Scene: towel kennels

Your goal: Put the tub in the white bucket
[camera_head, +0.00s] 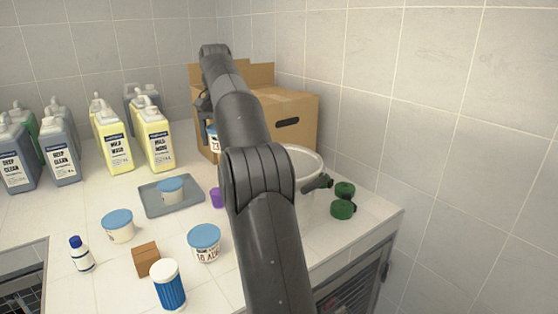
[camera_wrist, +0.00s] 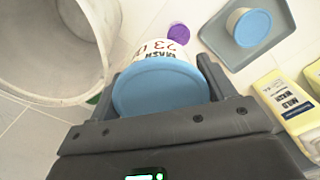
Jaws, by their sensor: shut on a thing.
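My gripper (camera_wrist: 162,78) is shut on a white tub with a blue lid (camera_wrist: 160,88); dark lettering and a number show on its side. In the head view the held tub (camera_head: 212,138) is mostly hidden behind my arm, in front of the cardboard box. The white bucket (camera_head: 307,172) stands on the counter near the right corner, partly covered by my arm. In the wrist view the bucket (camera_wrist: 52,98) opens at the left, its inside appears empty, and the tub is beside its rim, not inside.
Similar blue-lidded tubs stand at the front (camera_head: 204,250), at the left (camera_head: 118,232) and on a grey tray (camera_head: 155,208). A purple item (camera_head: 216,198), brown block (camera_head: 146,259), blue-and-white canister (camera_head: 170,290), green items (camera_head: 342,209), jugs (camera_head: 112,140) and a cardboard box (camera_head: 300,112) surround the area.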

